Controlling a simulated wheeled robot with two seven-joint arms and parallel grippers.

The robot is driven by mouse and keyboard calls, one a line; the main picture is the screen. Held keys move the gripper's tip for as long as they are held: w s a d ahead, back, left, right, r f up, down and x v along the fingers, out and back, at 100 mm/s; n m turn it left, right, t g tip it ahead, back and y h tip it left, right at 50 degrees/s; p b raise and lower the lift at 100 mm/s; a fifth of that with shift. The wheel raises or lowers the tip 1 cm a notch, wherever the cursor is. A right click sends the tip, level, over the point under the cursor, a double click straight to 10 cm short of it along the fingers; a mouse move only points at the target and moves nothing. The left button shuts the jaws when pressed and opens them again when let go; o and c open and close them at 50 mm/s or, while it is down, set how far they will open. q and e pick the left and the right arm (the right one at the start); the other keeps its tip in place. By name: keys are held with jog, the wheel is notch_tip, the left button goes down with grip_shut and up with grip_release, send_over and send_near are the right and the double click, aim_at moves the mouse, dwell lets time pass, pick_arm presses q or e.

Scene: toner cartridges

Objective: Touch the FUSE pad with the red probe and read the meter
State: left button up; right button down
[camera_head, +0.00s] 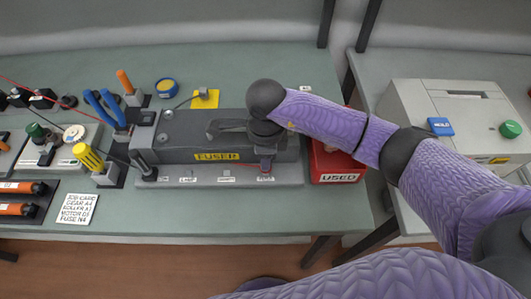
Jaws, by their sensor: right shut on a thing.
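The dark grey fuser unit (180,142), with a yellow FUSER label, lies on a light grey base on the green table. Small pads with tiny labels run along the base's front edge, including a rightmost pad label (265,179); their words are too small to read surely. My right gripper (265,156) points down at the front right of the fuser, shut on the red probe (265,167). The probe is mostly hidden by the gripper; its tip is near the rightmost pad, and I cannot tell whether it touches. No meter reading is legible. My left gripper is not in view.
A red USED bin (335,163) stands right of the fuser. Blue pliers (105,108), a yellow-handled tool (88,157) and a job card (77,209) are at left. A grey printer (455,115) stands on the right table.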

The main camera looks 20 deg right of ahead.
notch_tip(320, 180, up, 7)
jog(key=p, duration=0.5)
jog(key=shift+r+p, duration=0.1)
jog(key=shift+p, duration=0.2)
jog(key=shift+d+r+n+b, duration=0.1)
jog(key=shift+n+b, duration=0.4)
jog(key=shift+n, duration=0.3)
jog(key=s+d+r+n+b, duration=0.3)
jog(key=r+n+b, duration=0.2)
jog(key=n, duration=1.4)
jog(key=shift+s+d+r+n, duration=0.2)
jog(key=shift+r+n, duration=0.1)
jog(key=shift+r, duration=0.25)
